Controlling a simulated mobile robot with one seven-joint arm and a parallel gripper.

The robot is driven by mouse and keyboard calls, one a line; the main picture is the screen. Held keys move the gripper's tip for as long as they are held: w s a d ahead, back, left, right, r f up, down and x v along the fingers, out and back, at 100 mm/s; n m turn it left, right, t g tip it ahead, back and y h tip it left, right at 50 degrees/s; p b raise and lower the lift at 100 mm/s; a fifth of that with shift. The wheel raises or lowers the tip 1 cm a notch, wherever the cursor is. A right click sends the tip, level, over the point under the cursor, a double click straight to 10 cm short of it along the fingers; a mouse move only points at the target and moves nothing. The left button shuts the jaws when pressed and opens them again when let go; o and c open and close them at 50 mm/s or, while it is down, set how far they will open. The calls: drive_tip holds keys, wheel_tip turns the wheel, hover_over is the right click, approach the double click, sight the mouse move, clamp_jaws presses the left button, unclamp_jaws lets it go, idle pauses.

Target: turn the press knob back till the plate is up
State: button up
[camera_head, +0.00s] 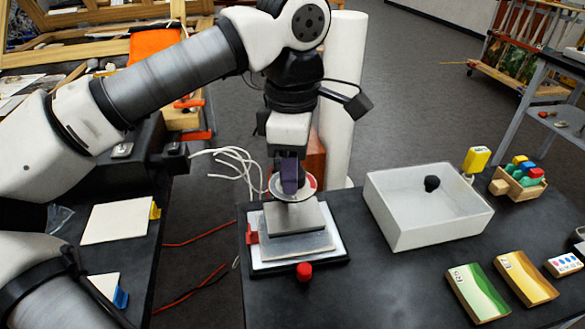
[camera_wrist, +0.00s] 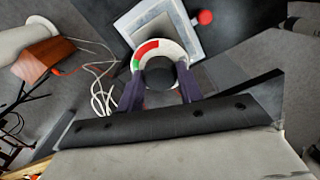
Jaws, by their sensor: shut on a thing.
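The press stands on the dark table in the head view, with a grey plate (camera_head: 296,217) above a white base sheet (camera_head: 262,260). Its round dial, white with red and green marks, shows on top in the wrist view (camera_wrist: 146,52). The dark press knob (camera_wrist: 160,74) sits at the dial's middle, between my fingers. My gripper (camera_wrist: 160,88) points down from above and is shut on the knob; it also shows in the head view (camera_head: 290,185). The gap under the plate is hard to judge.
A red ball-shaped knob (camera_head: 304,271) is at the press's front edge. A white bin (camera_head: 425,225) with a dark lump stands to the right. Green (camera_head: 478,292) and yellow (camera_head: 527,278) cards lie at the right front. White cables (camera_head: 237,165) hang behind the press.

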drive_tip(key=shift+n, duration=0.9)
drive_tip(key=o, duration=1)
drive_tip(key=shift+r, duration=0.1)
wheel_tip(320, 180, up, 14)
drive_tip(key=shift+f+p, duration=0.2)
drive_tip(key=shift+p, duration=0.25)
